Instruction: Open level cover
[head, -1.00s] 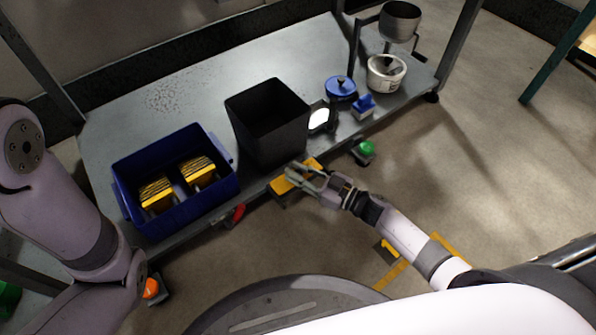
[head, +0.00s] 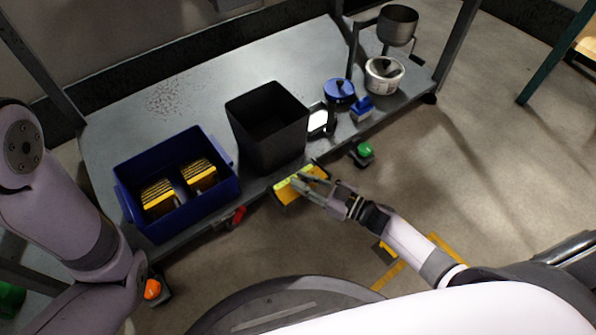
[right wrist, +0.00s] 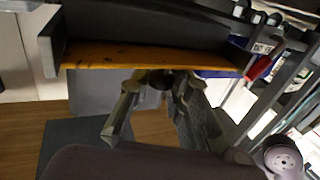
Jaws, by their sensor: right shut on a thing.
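The yellow cover (head: 318,171) sits at the table's front edge, just in front of the black bin. A brighter yellow-green strip shows along its top. My right gripper (head: 300,182) is shut on the cover, its fingers reaching over it from the lower right. In the right wrist view, the fingers (right wrist: 155,85) meet the lower edge of a dark panel with an orange-yellow strip (right wrist: 150,59). The exact contact is partly hidden there. My left arm shows at the left of the head view, but its gripper is out of sight.
A blue crate (head: 126,190) holding yellow-edged items and a black bin (head: 268,140) stand on the grey table (head: 190,95). A red handle (head: 238,215) and a green button (head: 363,151) are along the front edge.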

